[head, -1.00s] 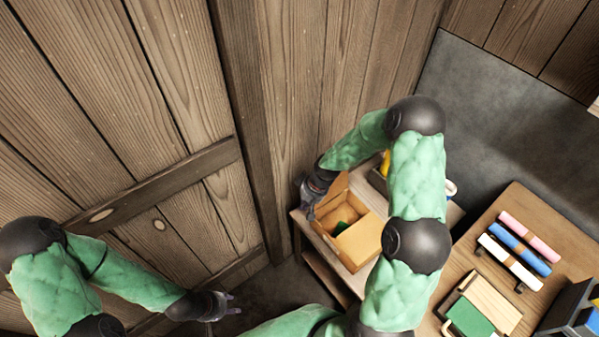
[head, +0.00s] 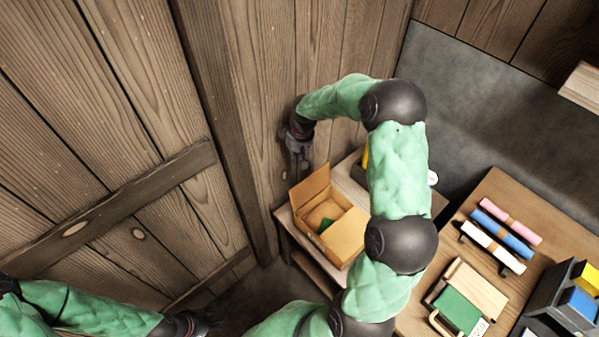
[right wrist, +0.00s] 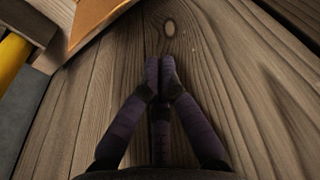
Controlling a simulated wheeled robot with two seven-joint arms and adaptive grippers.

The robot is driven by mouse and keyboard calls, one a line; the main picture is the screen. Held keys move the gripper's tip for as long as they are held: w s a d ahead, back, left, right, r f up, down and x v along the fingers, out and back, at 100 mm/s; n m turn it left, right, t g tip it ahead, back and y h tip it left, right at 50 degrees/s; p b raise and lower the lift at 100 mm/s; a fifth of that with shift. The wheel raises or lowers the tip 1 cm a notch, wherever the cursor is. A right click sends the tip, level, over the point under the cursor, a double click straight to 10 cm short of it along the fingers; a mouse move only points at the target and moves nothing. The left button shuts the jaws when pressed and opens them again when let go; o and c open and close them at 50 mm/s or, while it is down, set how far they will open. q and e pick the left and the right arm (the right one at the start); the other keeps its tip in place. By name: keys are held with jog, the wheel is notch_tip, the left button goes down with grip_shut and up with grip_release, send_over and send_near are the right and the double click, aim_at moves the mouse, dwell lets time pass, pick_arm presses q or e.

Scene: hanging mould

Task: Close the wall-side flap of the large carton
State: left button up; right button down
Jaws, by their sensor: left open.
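The large carton (head: 345,238) stands on a wooden shelf unit beside the plank wall. Its wall-side flap (head: 309,194) stands up, tilted toward the wall, and a green item (head: 325,225) shows inside. My right gripper (head: 300,160) is beyond the flap, near the wall, apart from the carton. In the right wrist view its fingertips (right wrist: 163,75) meet with nothing between them, and a cardboard edge (right wrist: 92,20) shows at the top left. My left gripper (head: 205,324) is open at the bottom edge, far from the carton.
The plank wall (head: 250,120) is close behind the right gripper. A wooden table (head: 545,225) at right holds rolled items (head: 510,221), a green-and-wood case (head: 460,308) and a dark bin (head: 555,310). My right arm hides part of the shelf.

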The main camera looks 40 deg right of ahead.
notch_tip(320, 180, down, 8)
jog(key=s+d+b, duration=0.1)
jog(key=s+b, duration=0.1)
jog(key=b, duration=0.1)
jog(key=shift+d, duration=0.15)
dwell(0.6)
dwell(0.3)
